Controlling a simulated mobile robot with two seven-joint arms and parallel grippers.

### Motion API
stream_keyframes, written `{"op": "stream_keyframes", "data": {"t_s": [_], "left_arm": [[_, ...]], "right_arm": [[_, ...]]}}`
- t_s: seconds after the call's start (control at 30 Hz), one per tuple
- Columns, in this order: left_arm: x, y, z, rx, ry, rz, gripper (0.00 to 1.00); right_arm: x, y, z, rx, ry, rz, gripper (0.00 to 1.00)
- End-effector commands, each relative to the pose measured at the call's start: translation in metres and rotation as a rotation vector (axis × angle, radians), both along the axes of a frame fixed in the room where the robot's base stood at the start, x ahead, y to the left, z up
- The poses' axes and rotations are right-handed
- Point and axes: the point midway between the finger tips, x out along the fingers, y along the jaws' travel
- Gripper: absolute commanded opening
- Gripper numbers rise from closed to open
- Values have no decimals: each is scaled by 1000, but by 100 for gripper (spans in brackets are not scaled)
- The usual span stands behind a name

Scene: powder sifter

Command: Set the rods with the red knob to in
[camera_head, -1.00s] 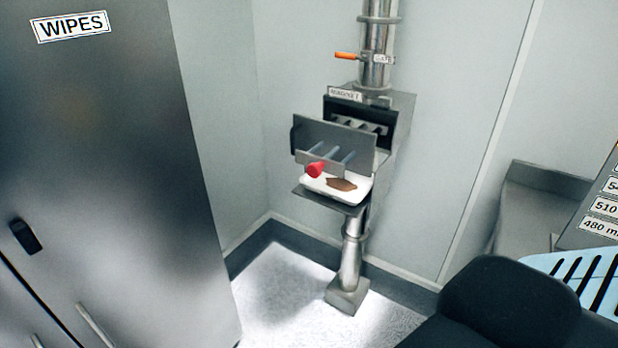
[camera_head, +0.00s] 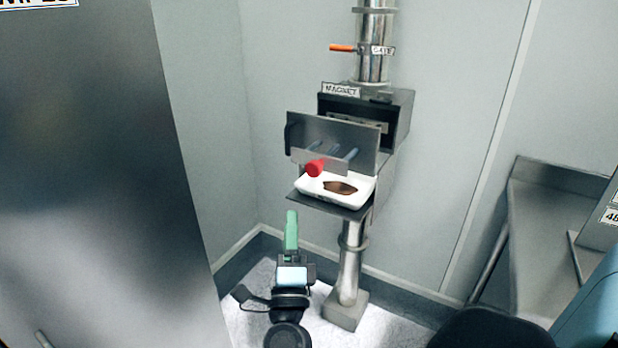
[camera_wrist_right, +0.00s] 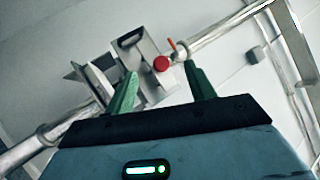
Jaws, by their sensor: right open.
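The red knob (camera_head: 315,168) sits at the front of the rods (camera_head: 335,151), which stick out of the open magnet housing (camera_head: 398,112) on the steel pipe. My right gripper (camera_head: 291,218) is below and a little left of the knob in the head view, apart from it, with green fingers pointing up. In the right wrist view the red knob (camera_wrist_right: 161,63) shows between the two spread green fingers (camera_wrist_right: 163,85), beyond their tips. The gripper is open and empty. My left gripper is not in view.
A white tray (camera_head: 311,183) with brown powder rests on a shelf under the rods. An orange gate handle (camera_head: 342,48) is higher on the pipe. A tall steel cabinet (camera_head: 90,180) stands at left, and a steel bench (camera_head: 530,230) at right.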

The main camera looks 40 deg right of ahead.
Motion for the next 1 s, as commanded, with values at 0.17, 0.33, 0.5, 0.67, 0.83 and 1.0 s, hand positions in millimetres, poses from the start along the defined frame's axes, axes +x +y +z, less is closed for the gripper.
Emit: {"op": "stream_keyframes", "data": {"t_s": [0.17, 0.33, 0.5, 0.67, 0.83, 1.0], "left_arm": [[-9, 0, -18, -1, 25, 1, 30], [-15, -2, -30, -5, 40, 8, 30], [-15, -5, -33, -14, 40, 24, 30], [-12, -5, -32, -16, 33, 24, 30], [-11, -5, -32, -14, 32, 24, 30], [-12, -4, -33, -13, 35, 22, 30]], "right_arm": [[18, -32, 33, 378, -270, -92, 55], [31, -47, 50, 723, -467, -145, 55], [42, -47, 58, 955, -569, -169, 55], [45, -45, 61, 1036, -597, -175, 55], [46, -45, 62, 1042, -599, -175, 55], [46, -46, 62, 1039, -598, -174, 55]]}}
